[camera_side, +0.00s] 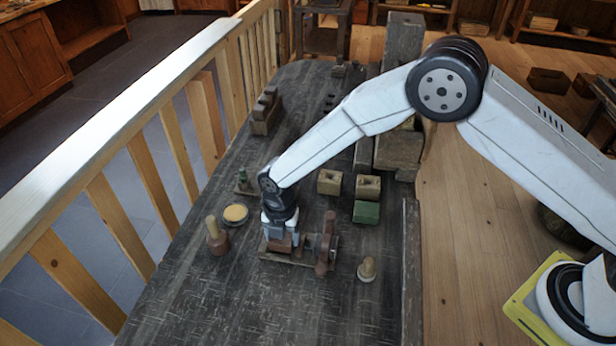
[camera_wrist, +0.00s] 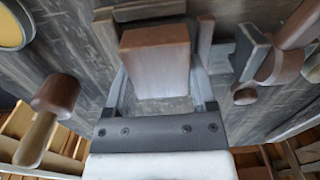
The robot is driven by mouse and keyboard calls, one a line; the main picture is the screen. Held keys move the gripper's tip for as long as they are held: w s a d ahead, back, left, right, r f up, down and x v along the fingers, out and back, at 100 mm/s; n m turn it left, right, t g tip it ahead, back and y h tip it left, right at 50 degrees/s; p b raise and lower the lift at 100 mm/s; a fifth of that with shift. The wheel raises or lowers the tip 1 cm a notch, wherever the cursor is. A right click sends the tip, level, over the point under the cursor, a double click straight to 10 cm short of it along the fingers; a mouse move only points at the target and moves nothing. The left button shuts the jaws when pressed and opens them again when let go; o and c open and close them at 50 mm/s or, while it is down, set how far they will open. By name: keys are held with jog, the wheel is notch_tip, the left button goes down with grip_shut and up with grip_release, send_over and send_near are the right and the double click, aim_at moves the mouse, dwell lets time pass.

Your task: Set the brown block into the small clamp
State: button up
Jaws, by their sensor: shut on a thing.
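The brown block (camera_wrist: 155,52) is a reddish-brown piece between the two fingers of my gripper (camera_wrist: 160,88) in the wrist view. In the side view my gripper (camera_side: 281,235) points down, with the block (camera_side: 275,245) low at its tip. The small clamp (camera_side: 325,244) has a wooden base, upright jaws and a brown screw handle. My gripper is over the left part of its base. In the wrist view the clamp's grey jaw and brown screw (camera_wrist: 272,62) are right of the block, with a gap between. Whether the block touches the base is hidden.
Drilled wooden blocks (camera_side: 330,182) and a green block (camera_side: 366,212) lie behind. The front bench is clear.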

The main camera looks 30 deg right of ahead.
jog(key=shift+s+f, duration=0.1)
jog(key=shift+f, duration=0.3)
dwell(1.2)
jog(key=o, duration=1.1)
jog(key=shift+o, duration=0.2)
jog(key=shift+r, duration=0.1)
jog(key=shift+r, duration=0.1)
jog(key=shift+r, duration=4.2)
